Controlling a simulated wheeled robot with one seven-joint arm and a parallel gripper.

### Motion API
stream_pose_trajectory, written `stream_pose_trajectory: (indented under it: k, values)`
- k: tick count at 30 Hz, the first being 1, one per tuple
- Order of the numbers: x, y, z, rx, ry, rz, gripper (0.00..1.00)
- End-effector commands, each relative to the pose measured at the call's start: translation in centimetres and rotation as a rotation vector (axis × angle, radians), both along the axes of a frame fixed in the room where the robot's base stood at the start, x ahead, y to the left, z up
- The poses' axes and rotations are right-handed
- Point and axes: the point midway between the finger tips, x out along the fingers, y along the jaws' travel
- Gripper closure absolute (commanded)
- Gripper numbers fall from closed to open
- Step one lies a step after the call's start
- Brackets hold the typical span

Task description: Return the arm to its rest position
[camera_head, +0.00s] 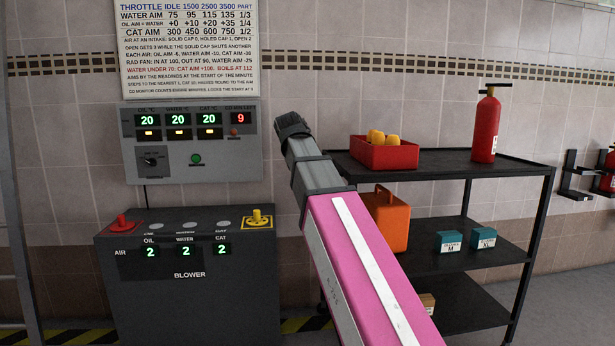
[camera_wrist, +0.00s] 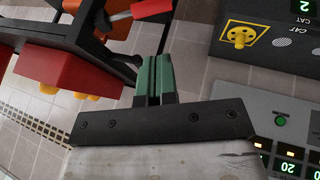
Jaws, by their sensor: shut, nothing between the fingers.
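My arm, pink with a white stripe and a grey end, reaches up from the bottom right of the head view to the gap between the wall panel and the cart. Its fingers cannot be made out there. In the wrist view my gripper (camera_wrist: 154,60) has its green fingers together, with nothing between them. The wrist picture is upside down, with the cart at left and the blower box at upper right. My gripper appears clear of both.
The blower box (camera_head: 195,295) stands at left under the readout panel (camera_head: 235,175). The black cart (camera_head: 470,165) at right carries a red bin (camera_head: 385,155) with yellow things, a fire extinguisher (camera_head: 486,127), an orange can (camera_head: 390,220) and teal boxes (camera_head: 451,242). A pole stands far left.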

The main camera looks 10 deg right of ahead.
Motion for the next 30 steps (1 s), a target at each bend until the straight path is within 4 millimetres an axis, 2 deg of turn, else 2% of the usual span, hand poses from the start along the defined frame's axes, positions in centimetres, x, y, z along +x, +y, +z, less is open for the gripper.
stream_pose_trajectory:
  k: [10, 14, 17, 23, 30]
  values:
    - [0.0, 0.0, 0.1, 0.0, 0.0, 0.0, 1.0]
    - [0.0, -0.1, -1.2, 0.004, 0.011, 0.001, 1.0]
    - [0.1, -0.4, -3.9, 0.013, 0.032, 0.006, 1.0]
    - [0.1, -1.4, -11.6, 0.046, 0.095, 0.015, 1.0]
    - [-1.0, -2.5, -20.7, 0.094, 0.17, 0.019, 1.0]
